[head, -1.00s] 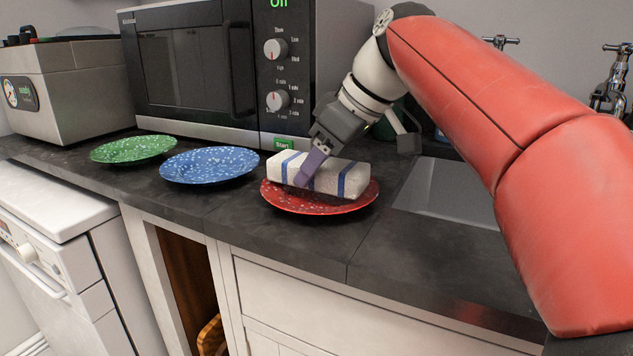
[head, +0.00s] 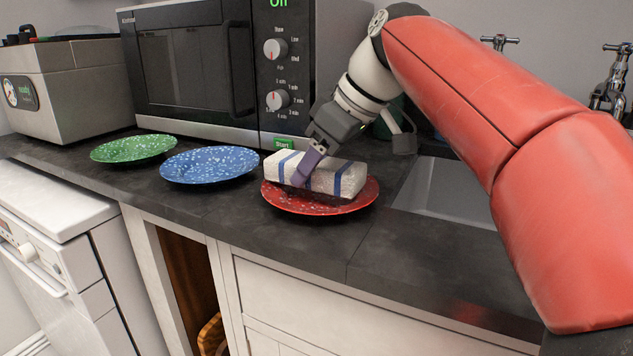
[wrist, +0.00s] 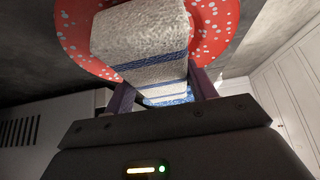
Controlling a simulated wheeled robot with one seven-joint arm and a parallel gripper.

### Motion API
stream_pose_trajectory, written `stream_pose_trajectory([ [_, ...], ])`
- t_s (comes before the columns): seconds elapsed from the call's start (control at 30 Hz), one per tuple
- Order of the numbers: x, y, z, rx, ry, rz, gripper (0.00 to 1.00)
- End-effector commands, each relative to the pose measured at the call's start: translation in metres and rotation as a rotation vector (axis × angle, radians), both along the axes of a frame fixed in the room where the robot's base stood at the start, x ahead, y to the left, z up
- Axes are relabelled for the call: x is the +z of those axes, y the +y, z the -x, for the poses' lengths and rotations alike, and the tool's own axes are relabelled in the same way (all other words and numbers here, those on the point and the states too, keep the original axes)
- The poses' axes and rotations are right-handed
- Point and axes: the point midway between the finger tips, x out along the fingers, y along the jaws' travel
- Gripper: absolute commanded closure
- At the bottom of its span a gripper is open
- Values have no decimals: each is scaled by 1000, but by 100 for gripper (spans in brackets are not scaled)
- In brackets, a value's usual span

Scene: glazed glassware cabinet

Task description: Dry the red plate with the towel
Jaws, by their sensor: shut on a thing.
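The red plate (head: 330,207), speckled white, lies on the dark counter in front of the microwave's right side. It also shows behind the towel in the wrist view (wrist: 222,20). The towel (head: 350,178), a folded white block with blue stripes, is on or just over the plate; I cannot tell if it touches all along. In the wrist view the towel (wrist: 140,40) sits between my fingers. My gripper (head: 306,170) is shut on the towel from above, with its purple fingers on the towel's sides. The far finger is hidden in the head view.
A blue speckled plate (head: 210,165) and a green speckled plate (head: 134,149) lie to the left. The microwave (head: 195,70) stands close behind. A sink (head: 445,190) is at the right, and bare counter runs along the front edge.

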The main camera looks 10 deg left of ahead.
Motion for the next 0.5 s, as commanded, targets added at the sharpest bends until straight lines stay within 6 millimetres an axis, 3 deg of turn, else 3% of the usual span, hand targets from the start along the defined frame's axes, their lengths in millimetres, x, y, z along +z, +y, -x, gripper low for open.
stream_pose_trajectory([
  [0.17,1,7,1,1,0,-1,62],
  [0.5,-2,-7,0,0,1,0,62],
])
